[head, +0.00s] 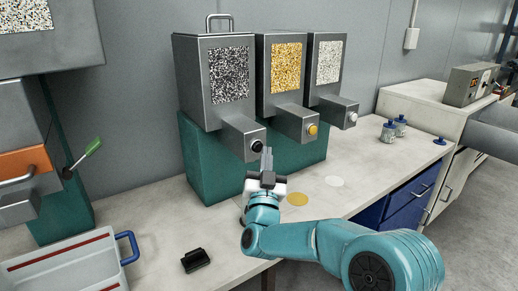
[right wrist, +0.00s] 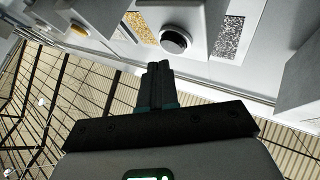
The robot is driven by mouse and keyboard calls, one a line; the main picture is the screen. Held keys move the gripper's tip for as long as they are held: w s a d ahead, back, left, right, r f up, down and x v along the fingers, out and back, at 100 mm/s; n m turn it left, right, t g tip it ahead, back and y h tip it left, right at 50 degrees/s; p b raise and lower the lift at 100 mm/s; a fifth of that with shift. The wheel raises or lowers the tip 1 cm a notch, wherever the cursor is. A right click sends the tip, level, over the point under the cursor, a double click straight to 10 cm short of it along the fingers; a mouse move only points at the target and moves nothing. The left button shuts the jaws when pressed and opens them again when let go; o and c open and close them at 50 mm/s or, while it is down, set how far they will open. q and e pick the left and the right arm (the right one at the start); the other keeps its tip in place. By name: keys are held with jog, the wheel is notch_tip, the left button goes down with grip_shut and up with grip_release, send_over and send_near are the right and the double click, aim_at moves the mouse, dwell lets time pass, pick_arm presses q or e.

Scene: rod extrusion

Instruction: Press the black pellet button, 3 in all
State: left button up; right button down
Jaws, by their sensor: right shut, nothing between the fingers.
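The black pellet button (head: 257,145) sits on the front end of the spout of the leftmost grey dispenser (head: 188,85), whose window shows black and white pellets. My right gripper (head: 267,158) is shut and empty, its fingertips just below and to the right of the black button. In the right wrist view, the black button (right wrist: 175,40) is ahead of the closed fingers (right wrist: 158,72), with a small visible gap between them. I cannot tell the gap's depth exactly. My left gripper is not in view.
The middle dispenser has a yellow button (head: 312,130) and the right one a white button (head: 352,117). A yellow disc (head: 297,199) and a white disc (head: 333,181) lie on the bench. A small black object (head: 196,260) and a white tray (head: 65,262) are at front left.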

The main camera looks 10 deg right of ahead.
jog(key=shift+w+a+b, duration=0.15)
jog(key=shift+w+b, duration=0.15)
jog(key=shift+w, duration=0.1)
jog(key=shift+w+a, duration=0.15)
jog(key=shift+w, duration=0.3)
dwell(0.6)
jog(key=shift+s+d+b, duration=0.3)
jog(key=shift+s+b, duration=0.55)
jog(key=shift+b, duration=0.25)
